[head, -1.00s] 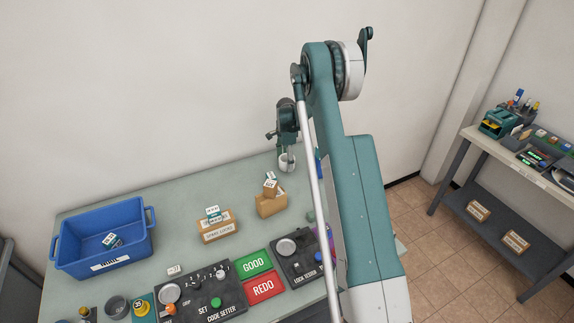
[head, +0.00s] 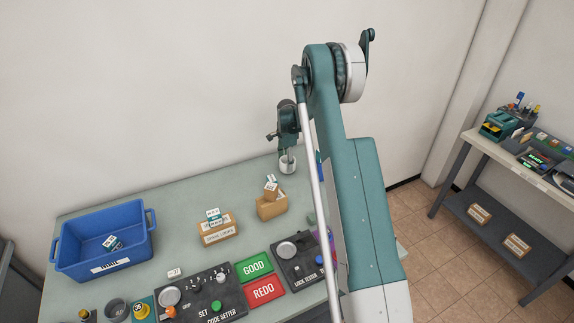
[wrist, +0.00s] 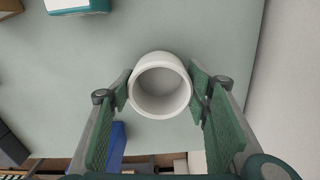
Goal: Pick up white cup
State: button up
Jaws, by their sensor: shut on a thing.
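The white cup (head: 288,167) is at the back right of the pale green table, below my gripper (head: 287,155). In the wrist view the cup (wrist: 160,68) stands with its round mouth facing the camera and looks empty. My gripper (wrist: 160,92) has its two green pads on opposite sides of the cup, shut on it. Whether the cup's base touches the table is hard to tell.
A cardboard box (head: 271,208) with small blocks on top stands just in front. Another labelled box (head: 217,232) is farther left, and a blue bin (head: 75,240) stands at the left. Control panels (head: 203,300) line the front. The back wall is close behind.

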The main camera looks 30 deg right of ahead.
notch_tip(320, 180, up, 9)
dwell(0.5)
jog(key=shift+r, duration=0.2)
dwell(0.4)
